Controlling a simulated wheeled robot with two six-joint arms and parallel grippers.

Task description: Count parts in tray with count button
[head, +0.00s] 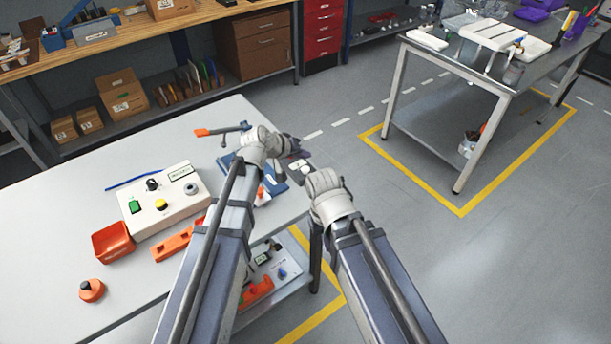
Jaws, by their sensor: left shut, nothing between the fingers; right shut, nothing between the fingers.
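A white control box (163,203) sits on the white table at the left. It carries a green switch, a black knob, a yellow button (161,204), a round grey button and a small display (181,172). I cannot read which button is the count button. A blue tray-like thing (229,160) is partly hidden behind my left arm. My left gripper (298,153) is shut and empty near the table's right end. My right gripper (304,169) is shut and empty just below it, off the table edge.
An orange part (173,246) lies before the box, and an orange piece with a black knob (91,290) is at front left. An orange-handled tool (222,131) lies at the back. A lower shelf holds another panel (270,262). Clear floor separates a grey bench (489,75).

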